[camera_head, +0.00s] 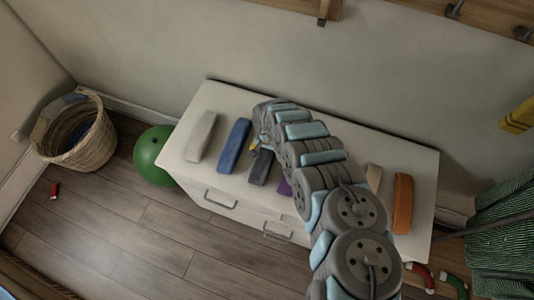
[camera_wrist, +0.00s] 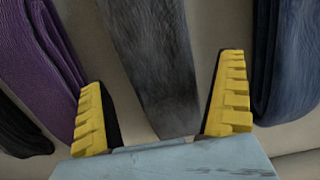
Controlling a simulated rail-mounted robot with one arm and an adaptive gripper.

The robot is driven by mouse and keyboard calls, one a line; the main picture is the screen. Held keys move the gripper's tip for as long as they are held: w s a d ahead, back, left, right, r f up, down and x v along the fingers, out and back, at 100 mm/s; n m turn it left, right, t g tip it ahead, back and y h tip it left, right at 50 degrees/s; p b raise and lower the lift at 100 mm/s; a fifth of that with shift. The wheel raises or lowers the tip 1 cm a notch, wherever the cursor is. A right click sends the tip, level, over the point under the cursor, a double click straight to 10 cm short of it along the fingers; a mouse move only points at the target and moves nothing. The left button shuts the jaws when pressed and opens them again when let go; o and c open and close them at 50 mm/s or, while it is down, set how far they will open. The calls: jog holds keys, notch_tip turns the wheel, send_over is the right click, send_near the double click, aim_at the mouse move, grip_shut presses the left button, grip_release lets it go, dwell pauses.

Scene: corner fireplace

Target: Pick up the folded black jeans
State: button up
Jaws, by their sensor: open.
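A folded dark grey garment (camera_wrist: 152,55) lies between the open fingers of my gripper (camera_wrist: 163,78) in the wrist view, with its near end close to the palm. The head view shows this dark garment (camera_head: 262,168) on the white dresser, right of a folded blue garment. A second, blacker folded piece (camera_wrist: 18,135) shows at the far left of the wrist view, beyond a purple one. I cannot tell for sure which dark piece is the jeans. My gripper (camera_head: 256,147) is partly hidden by my arm in the head view. It holds nothing.
The blue garment (camera_head: 235,145) and purple garment (camera_wrist: 42,60) flank the dark grey one closely. Pale (camera_head: 201,136), cream (camera_head: 373,178) and orange (camera_head: 402,204) pieces also lie on the dresser (camera_head: 300,118). A green ball (camera_head: 150,155) and wicker basket (camera_head: 85,140) stand left.

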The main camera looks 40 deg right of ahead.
jog(key=shift+f, duration=1)
jog(key=c, duration=1.2)
jog(key=shift+r, duration=0.15)
jog(key=shift+c, duration=0.2)
